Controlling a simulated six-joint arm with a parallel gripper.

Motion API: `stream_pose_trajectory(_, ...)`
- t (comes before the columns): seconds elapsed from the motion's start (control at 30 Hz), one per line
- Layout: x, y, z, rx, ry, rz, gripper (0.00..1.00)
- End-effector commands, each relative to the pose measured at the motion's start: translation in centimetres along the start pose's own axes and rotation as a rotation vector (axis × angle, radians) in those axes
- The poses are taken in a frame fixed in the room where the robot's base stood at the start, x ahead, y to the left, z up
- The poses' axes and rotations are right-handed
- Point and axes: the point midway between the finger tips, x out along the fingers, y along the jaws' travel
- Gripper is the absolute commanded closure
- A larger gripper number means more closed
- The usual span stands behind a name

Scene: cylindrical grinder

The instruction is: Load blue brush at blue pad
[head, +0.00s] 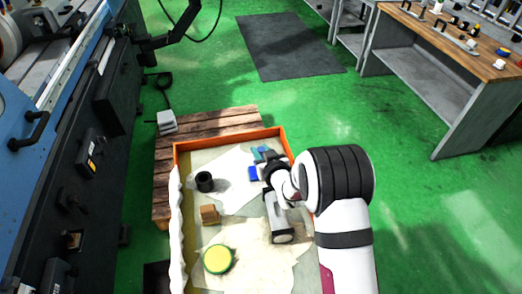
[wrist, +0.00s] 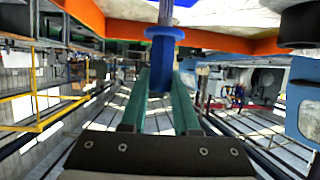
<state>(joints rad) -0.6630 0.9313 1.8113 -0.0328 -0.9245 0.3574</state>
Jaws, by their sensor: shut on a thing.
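My gripper (head: 260,157) is over the far right part of an orange-rimmed bin in the head view. In the wrist view its two teal fingers (wrist: 161,78) are shut on the blue brush (wrist: 162,50), gripping its narrow blue body. A wider blue collar and a pale shaft show beyond the fingertips. I cannot make out the pad for certain in either view.
The bin (head: 230,139) stands on a wooden pallet (head: 230,118). It holds a black cup (head: 205,182), a brown block (head: 210,214), a yellow-green round container (head: 219,259) and a grey metal piece (head: 281,236). The blue grinder (head: 50,125) stands left, a workbench (head: 455,50) right.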

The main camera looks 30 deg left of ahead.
Motion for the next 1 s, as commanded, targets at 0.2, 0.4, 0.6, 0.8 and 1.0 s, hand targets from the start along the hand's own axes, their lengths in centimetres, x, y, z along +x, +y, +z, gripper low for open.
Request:
stream_pose_trajectory(0.2,0.0,0.0,0.4,0.002,-0.008,0.000,1.00)
stream_pose_trajectory(0.4,0.0,0.0,0.5,0.003,-0.010,0.000,1.00)
stream_pose_trajectory(0.6,-0.6,0.0,-1.3,0.002,-0.005,0.001,1.00)
stream_pose_trajectory(0.8,-1.5,0.0,-3.5,0.002,-0.004,0.001,1.00)
stream_pose_trajectory(1.0,-2.3,0.0,-5.6,0.001,-0.002,0.000,1.00)
